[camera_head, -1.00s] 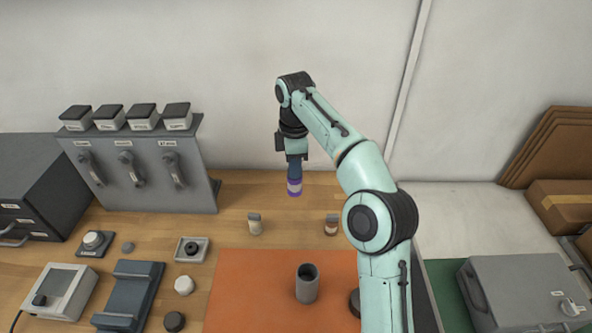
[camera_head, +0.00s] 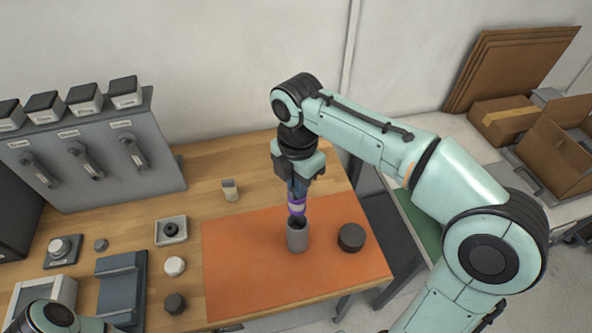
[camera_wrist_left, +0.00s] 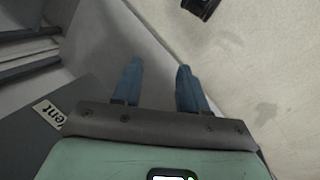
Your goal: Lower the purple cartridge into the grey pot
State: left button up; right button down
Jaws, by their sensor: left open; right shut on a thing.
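The purple cartridge (camera_head: 296,208), with a pale band, hangs upright below my right gripper (camera_head: 298,192), which is shut on it. The grey pot (camera_head: 297,239) stands upright on the orange mat (camera_head: 240,270). The cartridge's lower end is at the pot's dark mouth in the head view. I cannot tell whether it has passed below the rim. My left gripper (camera_wrist_left: 157,85) is open and empty in the left wrist view, with its two blue fingers apart. Only part of my left arm shows at the lower left of the head view.
A dark round lid (camera_head: 351,237) lies on the mat right of the pot. A small jar (camera_head: 230,190) stands behind the mat. A square tray (camera_head: 171,231), a white knob (camera_head: 175,266) and a dark knob (camera_head: 175,303) are to the left. Cardboard boxes (camera_head: 505,122) are at the right.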

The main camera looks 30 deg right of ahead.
aim_at(298, 212)
jog(key=shift+s+f+b, duration=0.1)
jog(key=shift+f+b, duration=0.55)
jog(key=shift+f, duration=0.45)
jog(key=shift+f+b, duration=0.9)
jog(key=shift+f, duration=0.4)
pick_arm(q)
jog(key=s+f, duration=0.3)
jog(key=f, duration=0.1)
jog(key=shift+s, duration=0.4)
jog(key=shift+w+r+p, duration=0.35)
jog(key=shift+r, duration=0.05)
jog(key=shift+s+f, duration=0.1)
jog(key=shift+f, duration=0.05)
pick_arm(e)
jog(key=shift+f, duration=0.2)
pick_arm(q)
jog(key=shift+g, duration=0.3)
jog(key=shift+s+f+b, duration=0.65)
jog(key=shift+f+b, duration=0.2)
jog(key=shift+f, duration=0.1)
jog(key=shift+s+f+b, duration=0.6)
jog(key=shift+f+b, duration=0.2)
jog(key=shift+f, duration=0.15)
pick_arm(e)
jog(key=shift+f, duration=3.05)
pick_arm(q)
jog(key=shift+f, duration=0.1)
